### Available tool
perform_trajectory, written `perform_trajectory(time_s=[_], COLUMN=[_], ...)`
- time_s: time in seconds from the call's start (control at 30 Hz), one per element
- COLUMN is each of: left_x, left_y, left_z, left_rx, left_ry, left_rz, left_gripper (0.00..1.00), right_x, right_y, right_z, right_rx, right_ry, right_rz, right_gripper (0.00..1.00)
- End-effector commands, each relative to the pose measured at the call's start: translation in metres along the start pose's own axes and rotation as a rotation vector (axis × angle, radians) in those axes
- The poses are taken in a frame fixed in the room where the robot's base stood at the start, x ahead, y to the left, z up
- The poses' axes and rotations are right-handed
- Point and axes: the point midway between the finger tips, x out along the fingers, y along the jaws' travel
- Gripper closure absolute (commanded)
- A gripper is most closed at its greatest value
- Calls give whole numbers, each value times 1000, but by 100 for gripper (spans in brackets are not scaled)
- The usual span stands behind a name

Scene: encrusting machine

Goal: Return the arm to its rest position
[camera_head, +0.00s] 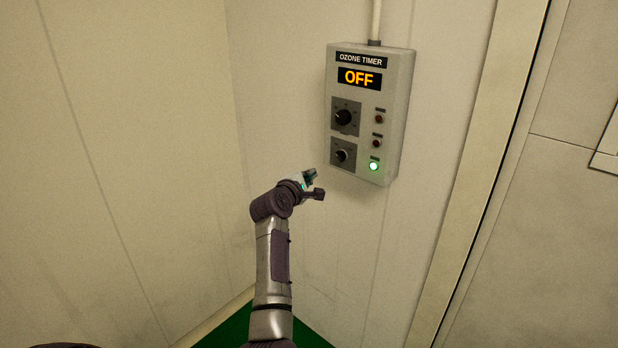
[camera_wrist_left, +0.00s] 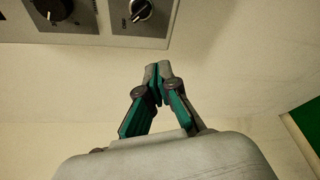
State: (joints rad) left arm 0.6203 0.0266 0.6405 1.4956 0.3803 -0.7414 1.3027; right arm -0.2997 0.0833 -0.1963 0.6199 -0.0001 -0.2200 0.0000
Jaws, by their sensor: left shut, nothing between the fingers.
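My left gripper (camera_head: 312,174) is at the end of the raised arm, just below and left of the ozone timer box (camera_head: 398,110). In the left wrist view the gripper (camera_wrist_left: 157,72) is shut and empty, its fingertips together just below the box's lower edge. The box's display reads OFF, and a green lamp (camera_head: 374,166) glows at its lower right. The upper knob (camera_head: 343,117) and the lower knob (camera_head: 342,155) are both untouched by the gripper. My right gripper is not in view.
Pale wall panels (camera_head: 130,120) surround the box, meeting in a corner on the left. A conduit (camera_head: 375,20) runs up from the box. A door frame (camera_head: 490,150) stands to the right. A green floor (camera_head: 235,328) shows below. The space left of the arm is clear.

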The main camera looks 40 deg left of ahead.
Motion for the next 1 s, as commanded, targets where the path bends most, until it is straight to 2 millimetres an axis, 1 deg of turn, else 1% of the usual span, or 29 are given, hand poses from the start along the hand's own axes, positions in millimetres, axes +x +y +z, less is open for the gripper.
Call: perform_trajectory(time_s=[0.03, 0.17, 0.57, 0.67, 0.73, 0.77, 0.87, 0.9, 0.97, 1.0], left_x=[-1, -2, -2, 0, 3, 4, 7, 6, 1, -3], left_y=[0, 0, 0, -9, -30, -44, -106, -136, -182, -212], left_z=[0, 0, 0, 0, -2, -3, -9, -12, -18, -23], left_rx=[0, 0, 0, 17, 64, 95, 240, 310, 422, 494], left_ry=[0, 0, 0, 2, 6, 7, 11, 8, 0, -10], left_rz=[0, -1, 0, -14, -47, -69, -165, -209, -279, -324], left_gripper=[100, 100, 100, 100, 100, 100, 100, 100, 100, 100], right_x=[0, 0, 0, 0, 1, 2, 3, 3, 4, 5], right_y=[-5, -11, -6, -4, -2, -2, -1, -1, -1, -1], right_z=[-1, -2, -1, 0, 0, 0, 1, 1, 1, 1], right_rx=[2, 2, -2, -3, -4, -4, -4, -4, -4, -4], right_ry=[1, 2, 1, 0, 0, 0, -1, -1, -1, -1], right_rz=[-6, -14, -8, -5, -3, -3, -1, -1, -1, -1], right_gripper=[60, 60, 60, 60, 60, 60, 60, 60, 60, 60])
